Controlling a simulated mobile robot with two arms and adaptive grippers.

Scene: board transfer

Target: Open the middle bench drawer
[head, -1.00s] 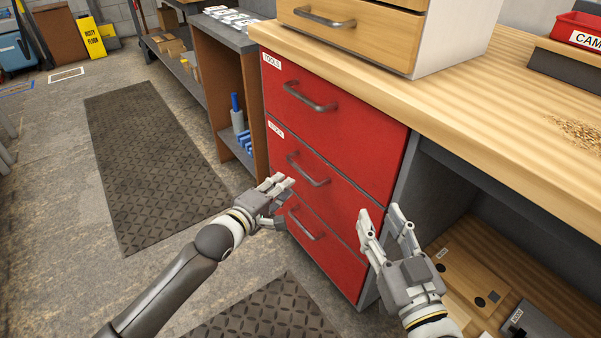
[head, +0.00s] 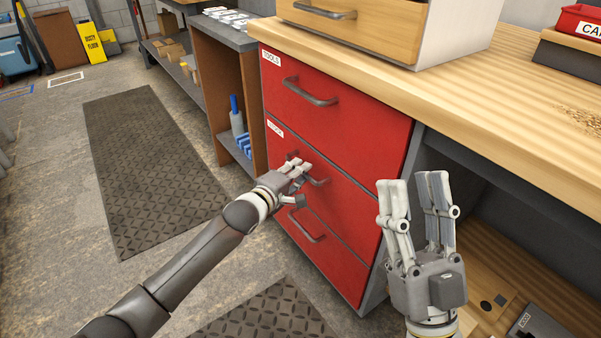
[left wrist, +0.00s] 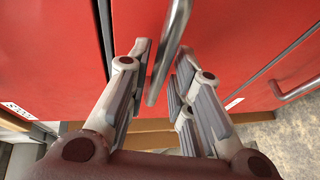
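The middle bench drawer (head: 345,205) is a red front in the three-drawer stack and looks closed, flush with its neighbours. Its grey bar handle (head: 320,182) is partly hidden by my left gripper (head: 298,168). In the left wrist view the handle (left wrist: 167,55) runs between my left gripper's (left wrist: 160,65) two sets of fingers, which are apart. I see no clear grip on the bar. My right gripper (head: 417,192) is open and empty, fingers pointing up, in front of the bench to the right of the drawers.
The top red drawer (head: 335,115) and bottom red drawer (head: 325,250) have similar handles. A wooden drawer box (head: 365,25) stands on the worktop (head: 480,90). Open shelving (head: 235,90) is at left. Floor before the drawers is free, with dark mats (head: 150,165).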

